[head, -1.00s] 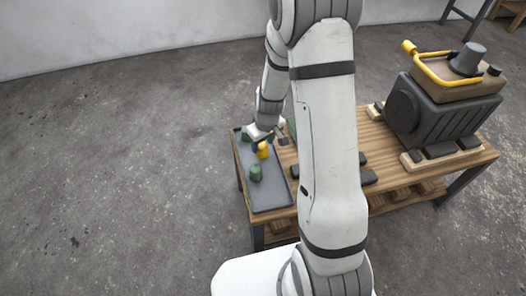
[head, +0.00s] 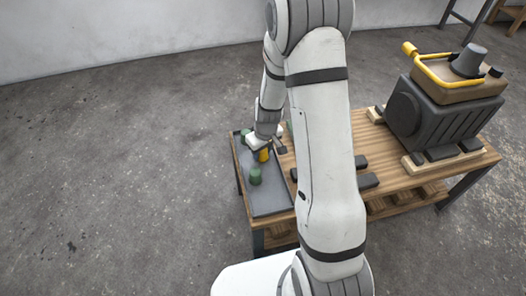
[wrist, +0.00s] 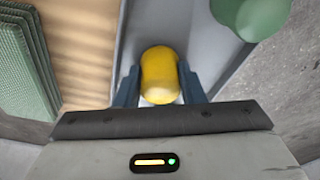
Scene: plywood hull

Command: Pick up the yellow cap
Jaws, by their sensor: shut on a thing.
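The yellow cap (head: 264,155) is on the grey tray (head: 270,197) at the left end of the wooden table. In the wrist view the yellow cap (wrist: 160,75) sits between the two blue-grey fingers of my gripper (wrist: 160,88). The fingers are shut on its sides. In the head view my gripper (head: 263,147) is at the cap and hides its upper part. I cannot tell whether the cap touches the tray.
A dark machine with a yellow handle (head: 440,110) stands on the table (head: 385,150) at right. Dark blocks (head: 367,181) lie mid-table.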

